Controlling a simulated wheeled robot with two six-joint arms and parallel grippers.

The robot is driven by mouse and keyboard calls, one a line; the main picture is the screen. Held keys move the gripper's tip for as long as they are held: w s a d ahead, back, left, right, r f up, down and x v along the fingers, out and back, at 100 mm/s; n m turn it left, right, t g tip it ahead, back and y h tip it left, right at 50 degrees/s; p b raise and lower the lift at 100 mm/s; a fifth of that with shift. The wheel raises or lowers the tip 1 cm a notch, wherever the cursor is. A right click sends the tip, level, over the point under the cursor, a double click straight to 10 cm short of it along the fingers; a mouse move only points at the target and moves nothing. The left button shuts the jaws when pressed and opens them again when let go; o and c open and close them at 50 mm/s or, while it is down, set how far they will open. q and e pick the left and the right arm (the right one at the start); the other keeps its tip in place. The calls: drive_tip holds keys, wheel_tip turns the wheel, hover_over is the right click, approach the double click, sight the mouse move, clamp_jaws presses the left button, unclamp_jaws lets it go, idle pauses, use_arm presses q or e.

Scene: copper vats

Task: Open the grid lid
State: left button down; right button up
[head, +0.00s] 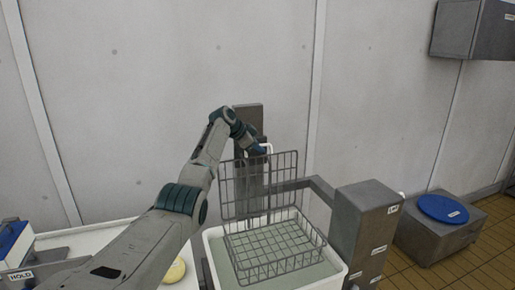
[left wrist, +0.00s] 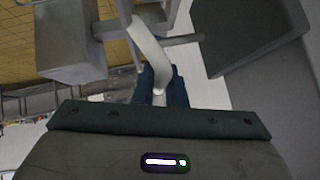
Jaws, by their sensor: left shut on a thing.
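The grid lid (head: 284,171) is a dark wire mesh panel, standing about upright at the back of a wire basket (head: 282,263) in the head view. The basket sits over a white-rimmed vat (head: 214,248) holding a pale greenish surface. My left gripper (head: 261,150) is at the lid's top edge, shut on a white handle (head: 269,147). In the left wrist view the pale curved handle (left wrist: 148,48) runs down between the blue fingers (left wrist: 161,88). The handle's joint with the lid is hard to make out. My right gripper is not in view.
A grey post (head: 248,112) stands behind the lid. A grey box (head: 367,225) with labels stands right of the vat, joined by a bar. A blue round lid (head: 442,208) lies on a block farther right. A yellow round thing (head: 174,270) is partly behind my arm.

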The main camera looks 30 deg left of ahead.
use_arm(q)
drive_tip(key=shift+w+a+f, duration=0.15)
drive_tip(key=shift+a+f, duration=0.05)
idle(0.3)
drive_tip(key=c, duration=1.5)
unclamp_jaws()
drive_tip(key=shift+r, duration=0.1)
drive_tip(key=shift+s+a+r+b, duration=0.15)
drive_tip(key=shift+s+r+b, duration=0.15)
drive_tip(key=shift+b, duration=0.05)
drive_tip(key=b+v, duration=0.3)
drive_tip(key=v, duration=0.6)
drive_tip(key=shift+s+a+r+b, duration=0.15)
drive_tip(key=shift+s+r+b, duration=0.1)
drive_tip(key=shift+r+b, duration=0.1)
drive_tip(key=shift+f, duration=0.1)
